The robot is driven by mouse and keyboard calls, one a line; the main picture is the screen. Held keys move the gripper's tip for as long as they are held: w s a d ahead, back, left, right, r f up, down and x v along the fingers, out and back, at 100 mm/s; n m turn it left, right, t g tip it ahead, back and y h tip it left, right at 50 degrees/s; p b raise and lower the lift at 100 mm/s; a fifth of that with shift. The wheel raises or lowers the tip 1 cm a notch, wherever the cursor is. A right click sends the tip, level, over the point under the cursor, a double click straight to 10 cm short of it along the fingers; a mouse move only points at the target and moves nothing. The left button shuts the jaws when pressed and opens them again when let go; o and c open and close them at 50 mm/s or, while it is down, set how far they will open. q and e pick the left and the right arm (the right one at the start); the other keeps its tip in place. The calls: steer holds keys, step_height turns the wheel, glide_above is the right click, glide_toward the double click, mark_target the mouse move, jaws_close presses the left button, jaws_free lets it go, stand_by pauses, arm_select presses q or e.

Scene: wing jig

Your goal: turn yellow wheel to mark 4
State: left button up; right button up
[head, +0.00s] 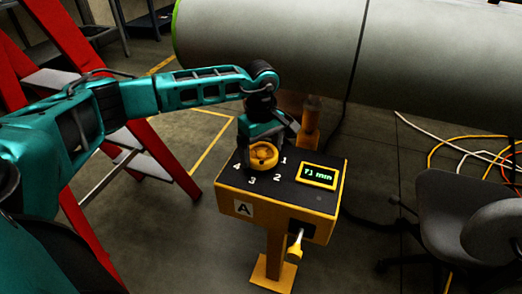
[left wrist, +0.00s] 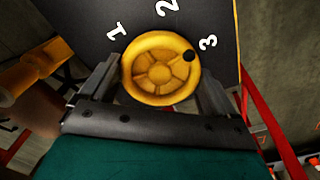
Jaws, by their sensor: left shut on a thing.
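The yellow wheel (head: 263,156) lies on the dark top of a yellow box (head: 285,208), ringed by white marks 1 to 4. Mark 4 (head: 237,166) is left of the wheel in the head view and out of the left wrist view. My left gripper (head: 261,142) is shut on the wheel, one finger on each side of its rim. In the left wrist view the wheel (left wrist: 158,72) has a black dot (left wrist: 188,56) near its rim, pointing about at mark 3 (left wrist: 208,42). My right gripper is not in view.
A small display (head: 319,175) on the box shows green text ending in "mm". A large grey cylinder (head: 285,45) runs behind the box. A red ladder (head: 150,150) stands at left, a dark chair (head: 480,225) at right. Cables lie on the floor at right.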

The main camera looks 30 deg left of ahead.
arm_select(q)
steer(key=m, duration=0.4)
steer(key=shift+m+b, duration=0.3)
steer(key=shift+b, duration=0.05)
steer(key=m, duration=0.3)
steer(key=shift+m+b, duration=0.3)
steer(key=shift+m, duration=0.1)
steer(key=m, duration=0.2)
steer(key=shift+m, duration=0.3)
steer(key=m+b, duration=0.1)
steer(key=m, duration=0.2)
steer(key=shift+m, duration=1)
steer(key=o, duration=0.8)
